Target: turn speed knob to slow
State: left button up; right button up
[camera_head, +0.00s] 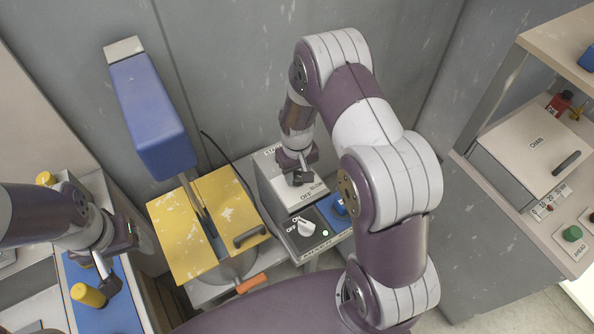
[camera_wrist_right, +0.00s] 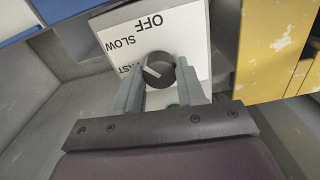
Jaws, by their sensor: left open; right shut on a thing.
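The speed knob (camera_wrist_right: 160,70) is dark and round with a white pointer line. It sits on a white plate (camera_wrist_right: 185,28) marked OFF, SLOW and FAST in the right wrist view. The pointer aims left, toward the SLOW and FAST side; I cannot tell exactly which mark it meets. My right gripper (camera_wrist_right: 160,92) is shut on the knob, one finger on each side. In the head view, the right gripper (camera_head: 298,178) hides the knob on the grey control box (camera_head: 275,190). My left gripper (camera_head: 106,272) is open and empty, near a yellow cylinder (camera_head: 88,295).
A yellow lidded box (camera_head: 185,250) with a blue post (camera_head: 150,110) stands left of the control box. A cabinet (camera_head: 530,145) stands at right.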

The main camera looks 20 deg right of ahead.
aim_at(297, 176)
jog(key=shift+w+n, duration=0.1)
jog(key=shift+n, duration=0.4)
jog(key=o, duration=1.1)
jog(key=shift+c, duration=0.2)
jog(key=shift+r, duration=0.1)
notch_tip(297, 176, up, 13)
jog(key=shift+f+b, duration=0.2)
jog(key=shift+b, duration=0.15)
